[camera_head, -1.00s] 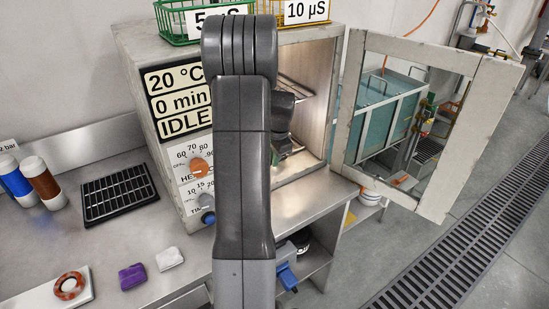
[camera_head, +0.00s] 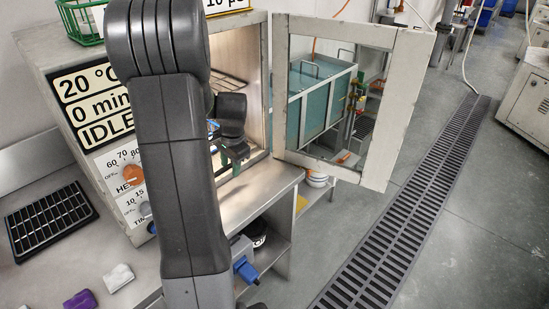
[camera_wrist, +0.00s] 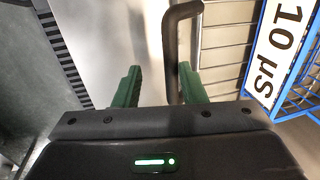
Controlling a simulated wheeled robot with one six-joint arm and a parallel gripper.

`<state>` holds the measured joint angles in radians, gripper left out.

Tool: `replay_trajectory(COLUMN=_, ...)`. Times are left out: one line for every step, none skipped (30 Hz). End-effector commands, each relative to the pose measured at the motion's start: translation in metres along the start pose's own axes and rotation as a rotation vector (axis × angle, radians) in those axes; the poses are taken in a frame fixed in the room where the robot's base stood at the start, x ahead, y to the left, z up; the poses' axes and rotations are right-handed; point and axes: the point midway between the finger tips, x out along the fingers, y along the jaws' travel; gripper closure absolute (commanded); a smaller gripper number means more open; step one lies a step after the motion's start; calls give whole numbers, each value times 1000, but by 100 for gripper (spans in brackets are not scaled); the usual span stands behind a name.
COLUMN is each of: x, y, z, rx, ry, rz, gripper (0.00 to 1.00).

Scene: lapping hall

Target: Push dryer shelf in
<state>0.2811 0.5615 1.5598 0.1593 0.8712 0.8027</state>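The dryer (camera_head: 75,75) stands on the bench with its framed door (camera_head: 400,110) swung open to the right. A wire dryer shelf (camera_head: 230,82) shows inside its opening, partly hidden by my arm. My gripper (camera_head: 232,168) is at the front of the opening, lower than that shelf. In the wrist view, my gripper (camera_wrist: 160,80) has its two green fingers apart. A dark bent bar (camera_wrist: 170,45), seemingly a handle, runs between them close to the right finger; contact cannot be told. Wire rack bars (camera_wrist: 228,40) lie to its right.
In the wrist view, a blue wire basket (camera_wrist: 300,85) with a "10 µS" label is at the right. A green basket (camera_head: 80,20) stands on the dryer. A black rack (camera_head: 50,220) lies on the bench. The floor beyond the door is clear around a drain grate (camera_head: 415,200).

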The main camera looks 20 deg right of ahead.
Motion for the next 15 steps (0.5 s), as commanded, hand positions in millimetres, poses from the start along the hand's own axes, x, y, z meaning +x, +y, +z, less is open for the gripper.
replay_trajectory(x=-1, y=12, z=0, rx=5, ry=0, rz=0, gripper=64)
replay_trajectory(x=-2, y=18, z=0, rx=5, ry=0, rz=1, gripper=64)
replay_trajectory(x=-3, y=26, z=0, rx=5, ry=0, rz=1, gripper=64)
replay_trajectory(x=-5, y=32, z=0, rx=6, ry=0, rz=0, gripper=64)
replay_trajectory(x=-6, y=38, z=0, rx=5, ry=0, rz=1, gripper=64)
replay_trajectory(x=-7, y=46, z=0, rx=5, ry=-1, rz=1, gripper=64)
replay_trajectory(x=-9, y=52, z=0, rx=6, ry=0, rz=0, gripper=64)
replay_trajectory(x=-10, y=58, z=0, rx=5, ry=0, rz=1, gripper=64)
replay_trajectory(x=-11, y=65, z=0, rx=6, ry=0, rz=1, gripper=64)
replay_trajectory(x=-12, y=71, z=0, rx=6, ry=0, rz=0, gripper=64)
replay_trajectory(x=-14, y=77, z=0, rx=5, ry=0, rz=1, gripper=64)
replay_trajectory(x=-15, y=85, z=0, rx=6, ry=0, rz=1, gripper=64)
replay_trajectory(x=-16, y=91, z=0, rx=5, ry=0, rz=1, gripper=64)
replay_trajectory(x=-18, y=97, z=0, rx=5, ry=0, rz=1, gripper=64)
replay_trajectory(x=-19, y=105, z=0, rx=6, ry=0, rz=1, gripper=64)
